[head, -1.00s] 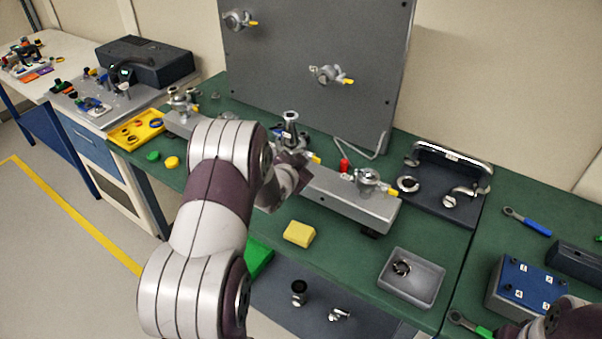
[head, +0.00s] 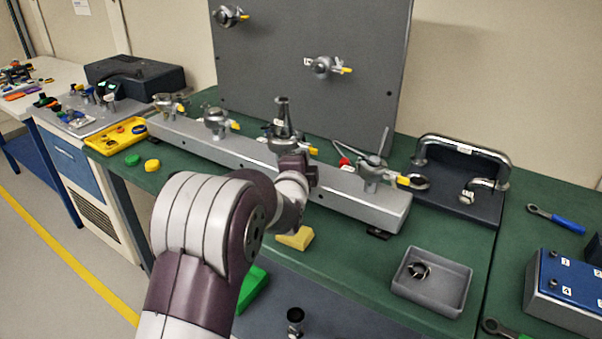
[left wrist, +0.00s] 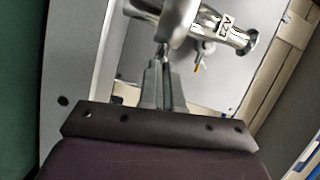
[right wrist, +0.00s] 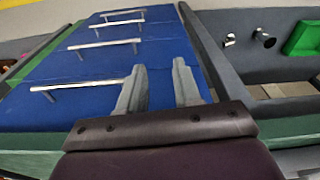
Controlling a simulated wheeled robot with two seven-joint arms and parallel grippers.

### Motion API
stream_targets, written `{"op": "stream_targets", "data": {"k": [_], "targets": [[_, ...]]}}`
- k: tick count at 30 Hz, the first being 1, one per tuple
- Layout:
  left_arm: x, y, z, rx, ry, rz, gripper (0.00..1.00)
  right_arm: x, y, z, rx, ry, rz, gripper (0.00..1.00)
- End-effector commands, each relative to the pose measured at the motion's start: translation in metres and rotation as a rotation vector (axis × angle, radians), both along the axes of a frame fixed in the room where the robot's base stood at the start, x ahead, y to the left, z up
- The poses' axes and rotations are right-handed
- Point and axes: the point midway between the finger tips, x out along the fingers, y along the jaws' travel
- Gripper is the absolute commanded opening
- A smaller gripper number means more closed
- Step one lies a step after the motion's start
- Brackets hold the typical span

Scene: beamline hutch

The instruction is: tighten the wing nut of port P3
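A long grey manifold (head: 335,188) carries several ports with metal clamps and yellow-tipped wing nuts. The third port from the left has a tall metal fitting (head: 283,112); a yellow tip (head: 313,151) shows beside it. My left gripper (head: 302,165) is at this fitting, its fingertips hidden in the head view. In the left wrist view the left fingers (left wrist: 163,66) are close together, just below a metal clamp body (left wrist: 185,22); whether they grip the wing nut is unclear. A labelled metal fitting (left wrist: 228,30) is beside them. My right gripper (right wrist: 158,82) is open and empty, outside the head view.
A grey upright panel (head: 310,85) with two clamped ports stands behind the manifold. A yellow block (head: 295,238) and a grey bin (head: 432,282) are in front. A dark tray with a chrome handle (head: 465,147) is at right. The right wrist faces blue drawers (right wrist: 80,75).

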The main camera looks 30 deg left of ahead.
Motion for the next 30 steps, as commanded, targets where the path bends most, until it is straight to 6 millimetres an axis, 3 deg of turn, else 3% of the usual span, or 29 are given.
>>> {"op": "stream_targets", "data": {"k": [1, 15, 24, 30], "targets": [[0.0, -0.001, -0.012, 0.041, 0.0, -0.002, 0.0, 0.0, 0.0, -0.016, 0.0, 0.0, 0.0, 0.33], [0.0, 0.001, -0.021, 0.468, -0.03, 0.0, 0.0, 0.0, 0.0, -0.084, 0.0, 0.0, 0.0, 0.33], [0.0, 0.002, -0.022, 0.658, -0.044, -0.002, 0.0, 0.0, 0.0, -0.115, 0.0, 0.0, 0.0, 0.33], [0.0, 0.003, -0.022, 0.728, -0.047, -0.003, 0.0, 0.0, 0.0, -0.126, 0.0, 0.0, 0.0, 0.33]]}}
